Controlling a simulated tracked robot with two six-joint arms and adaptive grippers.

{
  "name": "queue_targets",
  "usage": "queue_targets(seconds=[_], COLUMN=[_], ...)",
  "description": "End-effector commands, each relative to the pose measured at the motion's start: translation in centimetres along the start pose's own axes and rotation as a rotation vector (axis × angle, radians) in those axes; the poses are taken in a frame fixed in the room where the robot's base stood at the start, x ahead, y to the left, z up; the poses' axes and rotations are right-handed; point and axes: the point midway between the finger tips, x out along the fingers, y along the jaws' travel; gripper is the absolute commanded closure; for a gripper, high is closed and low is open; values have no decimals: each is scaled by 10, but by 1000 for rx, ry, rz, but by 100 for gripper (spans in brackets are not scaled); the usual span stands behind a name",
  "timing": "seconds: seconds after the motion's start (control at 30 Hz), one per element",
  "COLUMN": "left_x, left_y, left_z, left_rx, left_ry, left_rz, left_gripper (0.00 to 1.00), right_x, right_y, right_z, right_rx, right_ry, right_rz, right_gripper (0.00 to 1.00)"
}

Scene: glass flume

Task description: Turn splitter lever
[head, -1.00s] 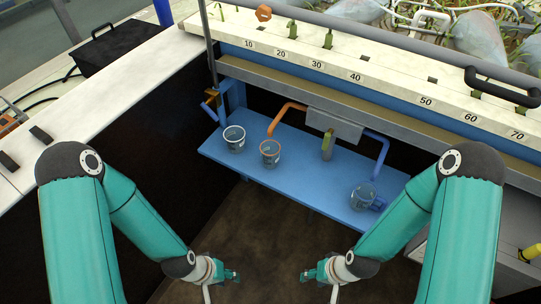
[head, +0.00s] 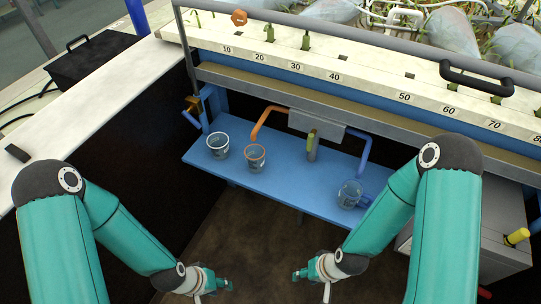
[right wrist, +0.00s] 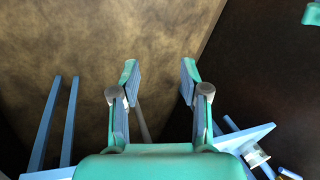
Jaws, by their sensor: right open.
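The splitter lever (head: 311,138) is a small upright piece with a yellow-green top on a grey stem. It stands below the front of the grey splitter box (head: 316,123), between an orange pipe (head: 262,118) and a blue pipe (head: 366,152). My left gripper (head: 229,284) is low in the head view, away from the lever, and too small there to tell its opening. My right gripper (head: 297,275) is also low, in front of the blue shelf and apart from the lever. In the right wrist view it is open and empty (right wrist: 158,75), over the brown floor.
The numbered flume rail (head: 370,77) runs above. A white counter (head: 100,105) with a black case (head: 92,60) lies left. Floor before the shelf is clear.

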Motion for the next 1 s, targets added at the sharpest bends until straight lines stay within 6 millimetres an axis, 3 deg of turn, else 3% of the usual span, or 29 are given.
queue_targets(seconds=[0.17,0.27,0.4,0.5,0.63,0.8,1.0], left_x=[44,77,127,160,202,243,260], left_y=[-16,-28,-46,-58,-73,-88,-94], left_z=[0,0,0,-1,-1,-1,-1], left_rx=[0,0,0,0,0,0,0], left_ry=[-1,-1,-1,-1,-1,-1,0], left_rz=[0,0,0,0,0,0,0], left_gripper=[60,60,60,60,60,60,60], right_x=[24,30,16,-6,-42,-88,-118], right_y=[-3,-12,-34,-51,-70,-83,-85], right_z=[-55,-104,-167,-198,-217,-214,-203], right_rx=[-65,-123,-196,-231,-241,-205,-159], right_ry=[202,396,707,918,1174,1418,1539], right_rz=[30,61,117,161,226,313,375], right_gripper=[55,55,55,55,55,55,55])
